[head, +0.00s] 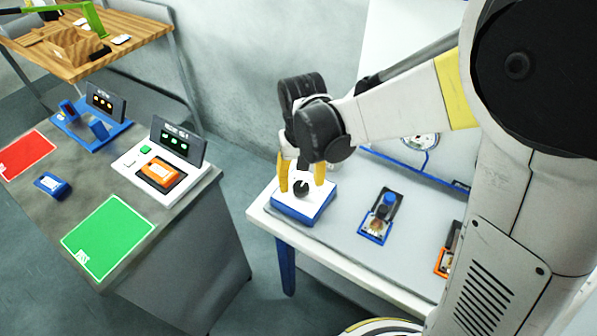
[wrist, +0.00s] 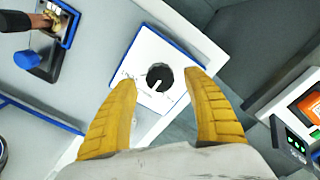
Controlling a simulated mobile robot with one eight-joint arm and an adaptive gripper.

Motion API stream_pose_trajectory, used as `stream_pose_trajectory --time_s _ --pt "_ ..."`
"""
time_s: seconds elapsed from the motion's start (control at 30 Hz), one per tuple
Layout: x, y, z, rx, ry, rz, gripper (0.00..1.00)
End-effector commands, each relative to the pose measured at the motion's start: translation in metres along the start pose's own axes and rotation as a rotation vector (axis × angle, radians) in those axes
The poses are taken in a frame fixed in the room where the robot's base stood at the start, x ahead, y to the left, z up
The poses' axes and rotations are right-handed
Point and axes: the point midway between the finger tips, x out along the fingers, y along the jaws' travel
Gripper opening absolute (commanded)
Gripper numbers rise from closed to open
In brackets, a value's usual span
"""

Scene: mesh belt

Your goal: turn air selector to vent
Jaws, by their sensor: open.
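The air selector (head: 303,199) is a white box with a blue base and a black round knob at the front left corner of the white table. In the wrist view the selector's white face (wrist: 150,52) carries the black knob (wrist: 159,78), which has a white pointer mark. The lettering around the knob is too small to read. My gripper (head: 301,183) is over the selector with its yellow fingers pointing down.
A blue-based device with a blue knob (head: 389,200) and an orange-framed one (head: 447,250) stand to the right on the white table (head: 340,252). A grey bench (head: 190,230) at left holds control boxes, a red mat (head: 26,154) and a green mat (head: 108,238). A gap separates the tables.

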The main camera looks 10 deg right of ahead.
Motion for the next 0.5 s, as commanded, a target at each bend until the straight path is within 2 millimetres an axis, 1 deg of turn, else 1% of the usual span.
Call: stream_pose_trajectory --time_s 0.03,0.2,0.47,0.5 --pt "0.009 0.0 0.0 0.0 0.0 0.0 0.59" --pt "0.021 0.0 0.0 0.0 0.0 0.0 0.59" --pt "0.022 0.0 0.0 0.0 0.0 0.0 0.59" --pt "0.022 0.0 0.0 0.0 0.0 0.0 0.57"
